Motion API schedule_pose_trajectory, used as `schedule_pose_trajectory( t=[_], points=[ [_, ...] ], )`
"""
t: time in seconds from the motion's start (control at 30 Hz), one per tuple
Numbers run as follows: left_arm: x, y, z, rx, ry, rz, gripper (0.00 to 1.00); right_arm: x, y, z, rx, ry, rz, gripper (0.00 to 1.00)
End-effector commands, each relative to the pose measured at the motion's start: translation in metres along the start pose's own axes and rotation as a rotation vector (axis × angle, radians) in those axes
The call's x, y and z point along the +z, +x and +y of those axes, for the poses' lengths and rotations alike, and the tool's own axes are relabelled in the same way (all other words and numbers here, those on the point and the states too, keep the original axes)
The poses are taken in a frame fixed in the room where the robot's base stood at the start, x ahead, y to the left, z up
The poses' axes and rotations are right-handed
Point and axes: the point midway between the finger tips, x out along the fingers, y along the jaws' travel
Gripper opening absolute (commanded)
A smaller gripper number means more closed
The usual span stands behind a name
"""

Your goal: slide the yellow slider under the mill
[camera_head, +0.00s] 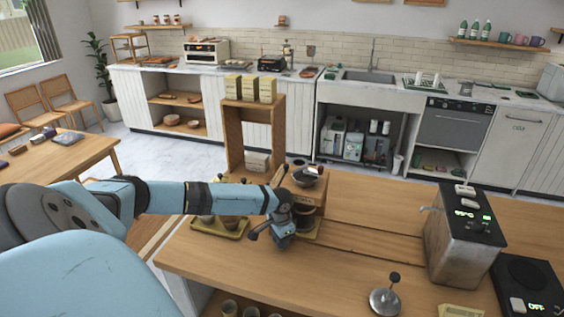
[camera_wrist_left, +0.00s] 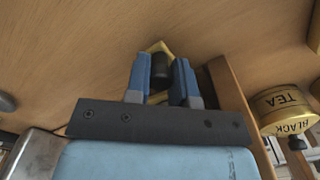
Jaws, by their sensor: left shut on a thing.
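The mill (camera_head: 309,195) is a wooden body with a dark round top, standing at the left part of the wooden counter. The yellow slider (camera_head: 313,236) shows low beside the mill, partly hidden by my left gripper (camera_head: 283,236). In the left wrist view, the two blue fingers of my left gripper (camera_wrist_left: 160,72) are closed around a dark upright knob (camera_wrist_left: 160,68). The yellow slider (camera_wrist_left: 156,47) shows at that knob, mostly covered by the fingers. How far the slider reaches under the mill cannot be told. My right gripper is not in view.
A yellow tray with bowls (camera_head: 221,228) stands left of the mill. A metal kettle-like box (camera_head: 463,248), a black scale (camera_head: 528,290) and a round tamper-like tool (camera_head: 385,300) stand to the right. A tea tin (camera_wrist_left: 285,108) shows in the left wrist view. The counter's middle is clear.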

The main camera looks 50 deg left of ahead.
Motion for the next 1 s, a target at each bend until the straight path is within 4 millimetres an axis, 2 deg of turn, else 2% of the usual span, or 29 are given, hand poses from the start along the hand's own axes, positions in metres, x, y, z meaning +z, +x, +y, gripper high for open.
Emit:
schedule_pose_trajectory(
  t=[0.03, 0.1, 0.13, 0.67, 0.77, 1.0],
  points=[
    [0.002, 0.0, -0.004, -0.006, -0.003, -0.005, 0.29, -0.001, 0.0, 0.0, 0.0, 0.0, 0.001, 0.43],
    [0.002, 0.0, -0.004, -0.006, -0.003, -0.004, 0.46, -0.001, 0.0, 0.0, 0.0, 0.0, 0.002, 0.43],
    [0.002, 0.0, -0.003, -0.006, -0.003, -0.004, 0.48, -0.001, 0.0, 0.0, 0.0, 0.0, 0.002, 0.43],
    [-0.003, 0.001, 0.002, -0.003, -0.001, -0.001, 0.48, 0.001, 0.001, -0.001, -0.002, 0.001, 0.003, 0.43],
    [-0.01, 0.002, 0.009, -0.003, -0.001, 0.0, 0.48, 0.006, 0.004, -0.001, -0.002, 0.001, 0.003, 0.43],
    [-0.043, 0.005, 0.041, -0.002, 0.001, 0.002, 0.48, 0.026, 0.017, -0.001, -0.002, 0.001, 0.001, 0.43]
  ],
)
